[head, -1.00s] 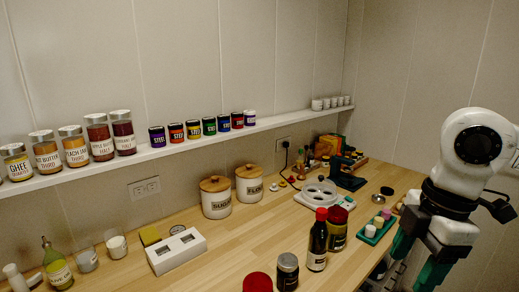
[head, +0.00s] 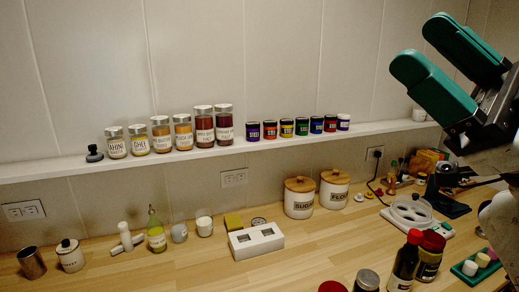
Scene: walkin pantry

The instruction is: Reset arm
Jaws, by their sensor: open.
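My gripper (head: 422,58) is raised at the upper right of the head view, in front of the back wall and above the right end of the shelf. Its two green fingers point up and to the left and stand apart, with nothing between them. It touches no object. My arm comes in from the right edge, and part of it lies outside the picture.
The wooden counter (head: 205,262) holds sugar (head: 299,199) and flour (head: 333,192) canisters, a white block (head: 256,241), a dark bottle (head: 405,264) and a green tray (head: 470,273). The wall shelf (head: 60,171) carries several jars. Space left of my gripper is clear.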

